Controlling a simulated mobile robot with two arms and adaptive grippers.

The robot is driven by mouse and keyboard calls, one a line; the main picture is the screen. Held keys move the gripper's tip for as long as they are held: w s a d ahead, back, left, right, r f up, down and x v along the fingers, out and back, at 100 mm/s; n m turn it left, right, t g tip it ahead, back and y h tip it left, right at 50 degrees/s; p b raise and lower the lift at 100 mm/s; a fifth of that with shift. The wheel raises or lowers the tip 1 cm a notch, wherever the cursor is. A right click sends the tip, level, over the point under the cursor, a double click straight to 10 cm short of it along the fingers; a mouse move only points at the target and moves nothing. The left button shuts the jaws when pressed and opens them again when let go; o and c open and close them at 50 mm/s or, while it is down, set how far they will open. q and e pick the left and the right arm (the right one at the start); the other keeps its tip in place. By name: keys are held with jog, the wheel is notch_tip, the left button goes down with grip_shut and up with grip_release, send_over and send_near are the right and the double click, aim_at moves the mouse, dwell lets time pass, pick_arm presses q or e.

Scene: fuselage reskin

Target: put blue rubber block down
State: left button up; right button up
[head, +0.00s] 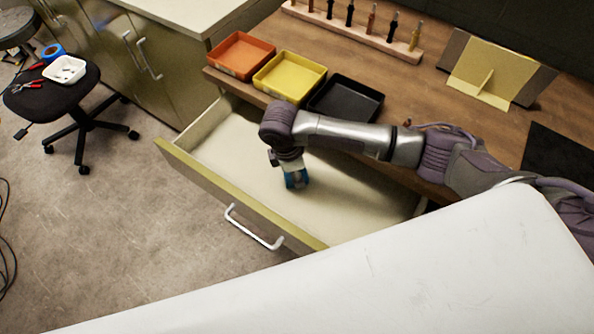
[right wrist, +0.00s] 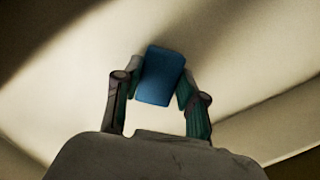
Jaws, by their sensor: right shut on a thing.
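The blue rubber block (right wrist: 161,75) is between the two fingers of my right gripper (right wrist: 160,92) in the right wrist view. The gripper is shut on it. In the head view my right gripper (head: 294,178) points down inside the open drawer (head: 240,165), and only a bit of blue shows at its fingers. The drawer's pale floor lies behind the block in the wrist view. I cannot tell whether the block touches the drawer floor. My left gripper is not in view.
An orange tray (head: 241,55), a yellow tray (head: 289,76) and a black tray (head: 346,99) stand on the wooden bench above the drawer. A tool rack (head: 355,30) is behind them. A large white panel (head: 400,275) fills the front. The drawer looks otherwise empty.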

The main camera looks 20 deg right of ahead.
aim_at(289, 177)
jog(key=o, duration=1)
jog(key=shift+f, duration=0.1)
jog(key=r, duration=0.4)
jog(key=a+r, duration=0.1)
jog(key=r, duration=0.3)
jog(key=a+r, duration=0.1)
jog(key=r, duration=0.3)
jog(key=shift+r, duration=0.1)
